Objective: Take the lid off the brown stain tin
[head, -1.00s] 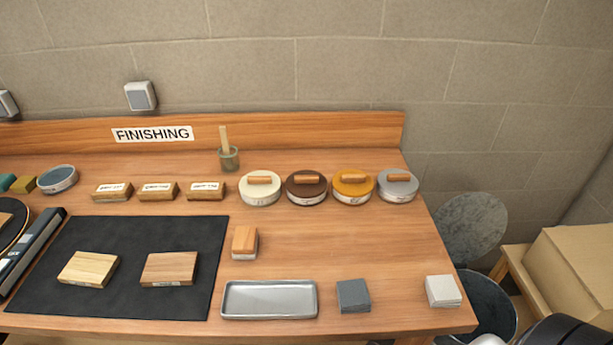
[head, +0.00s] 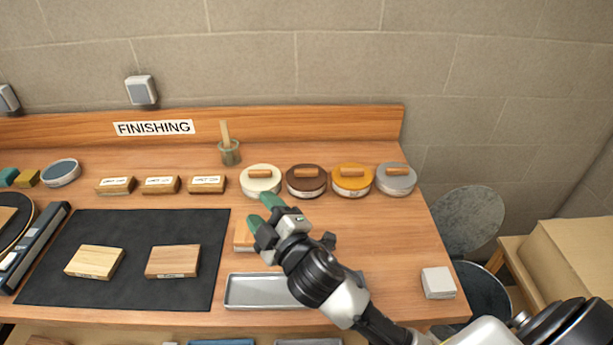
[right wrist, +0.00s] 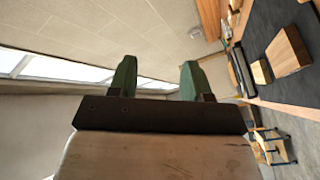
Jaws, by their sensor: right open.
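The brown stain tin (head: 306,186) stands in the row of tins at the back right of the bench. Its dark brown lid (head: 308,176) is on and carries a wooden bar handle (head: 306,173). My right gripper (head: 262,210) is open and empty, in front of the cream-lidded tin and left of the brown one. Its two green fingers also show apart in the right wrist view (right wrist: 158,80), with nothing between them. My left gripper is not in view.
A cream tin (head: 261,181) stands left of the brown one; an amber tin (head: 352,181) and a grey tin (head: 396,180) stand right. My right arm partly hides a wooden block (head: 241,240) and a metal tray (head: 258,291). A white block (head: 438,283) lies front right.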

